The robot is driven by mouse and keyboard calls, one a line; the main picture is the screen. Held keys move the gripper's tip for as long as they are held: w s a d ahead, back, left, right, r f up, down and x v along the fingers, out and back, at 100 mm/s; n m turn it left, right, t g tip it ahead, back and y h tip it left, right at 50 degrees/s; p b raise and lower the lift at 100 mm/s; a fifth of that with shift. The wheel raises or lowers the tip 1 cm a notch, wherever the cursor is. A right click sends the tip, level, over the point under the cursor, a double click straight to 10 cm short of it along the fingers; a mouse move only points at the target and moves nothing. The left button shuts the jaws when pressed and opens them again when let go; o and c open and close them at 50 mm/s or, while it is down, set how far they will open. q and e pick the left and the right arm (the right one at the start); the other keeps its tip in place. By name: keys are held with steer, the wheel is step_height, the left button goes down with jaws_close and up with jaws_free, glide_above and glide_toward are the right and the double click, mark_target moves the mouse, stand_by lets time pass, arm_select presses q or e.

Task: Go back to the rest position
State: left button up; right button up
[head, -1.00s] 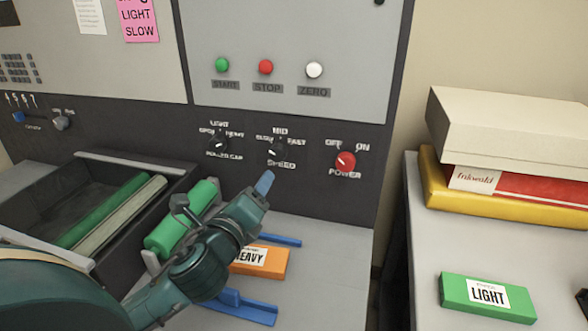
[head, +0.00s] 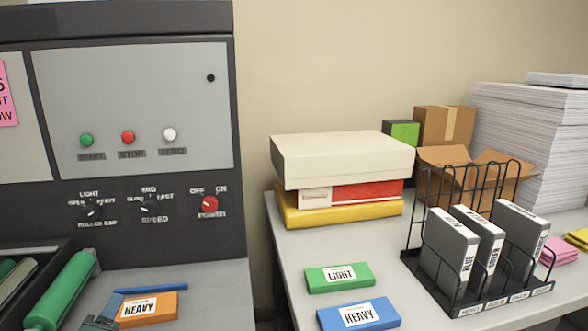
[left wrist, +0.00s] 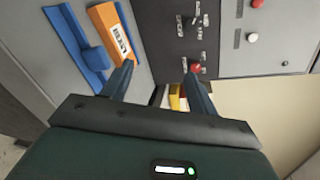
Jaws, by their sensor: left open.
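My left gripper (left wrist: 158,84) shows in the left wrist view with its two fingers apart and nothing between them. The laminator's dark control panel with the red power knob (left wrist: 195,69) lies beyond the fingers. An orange box marked HEAVY (left wrist: 112,32) lies beside the left finger, apart from it as far as I can tell. In the head view the laminator front (head: 130,110) fills the left side, with the orange box (head: 146,309) on its grey shelf. My right gripper is in neither view.
A side table to the right holds a green LIGHT box (head: 339,277), a blue HEAVY box (head: 358,315), a wire rack (head: 410,258) with grey binders, stacked flat boxes (head: 342,160) and a paper stack (head: 530,140). Green rollers (head: 62,290) sit at the lower left.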

arm_select(q)
steer(key=s+d+f+n+g+h, duration=0.25)
steer(key=s+f+n+g, duration=0.35)
steer(key=f+n, duration=0.5)
steer(key=s+d+f+n+g+h, duration=0.3)
steer(key=s+d+f+n+g, duration=0.4)
steer(key=s, duration=0.4)
steer(key=w+d+f+m+t+h, duration=0.1)
steer(key=w+d+f+t+h, duration=0.1)
steer(key=w+d+f+t, duration=0.4)
steer(key=d+f+t, duration=0.1)
steer(key=t, duration=0.1)
steer(key=shift+d+t, duration=0.25)
steer(key=shift+t, duration=0.05)
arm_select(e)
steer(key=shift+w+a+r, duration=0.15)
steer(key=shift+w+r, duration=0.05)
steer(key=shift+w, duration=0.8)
arm_select(q)
steer(key=shift+h, duration=0.25)
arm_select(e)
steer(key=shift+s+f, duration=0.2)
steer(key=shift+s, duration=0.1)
